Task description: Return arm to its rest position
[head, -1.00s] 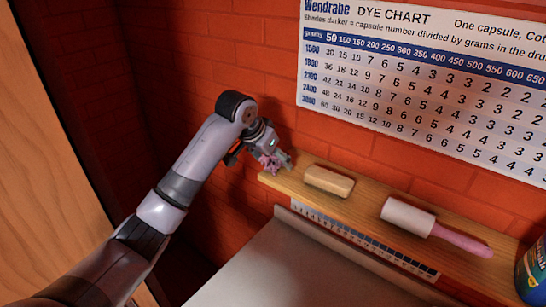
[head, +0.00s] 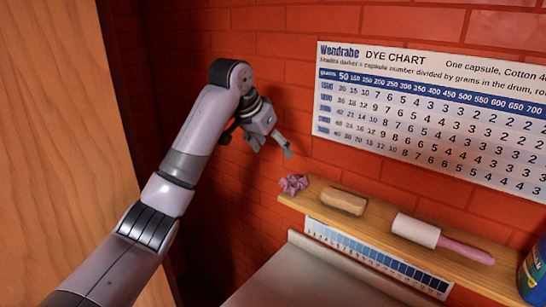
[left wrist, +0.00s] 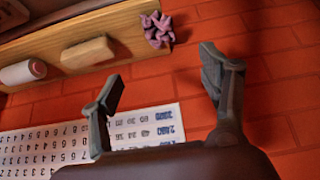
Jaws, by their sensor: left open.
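My left gripper (head: 270,142) is in the head view, raised above the left end of a wooden shelf and apart from it, in front of the red brick wall. Its fingers are spread and empty, and they also show apart in the left wrist view (left wrist: 160,85). A small crumpled pinkish-purple object (head: 293,184) sits on the shelf's left end, below the gripper; it also shows in the left wrist view (left wrist: 157,29). My right gripper is in neither view.
The wooden shelf (head: 385,222) also holds a tan block (head: 344,202), a white roller with a pink handle (head: 417,229) and a blue bottle (head: 535,272). A dye chart (head: 440,115) hangs on the wall above. A wooden panel (head: 60,130) stands at the left.

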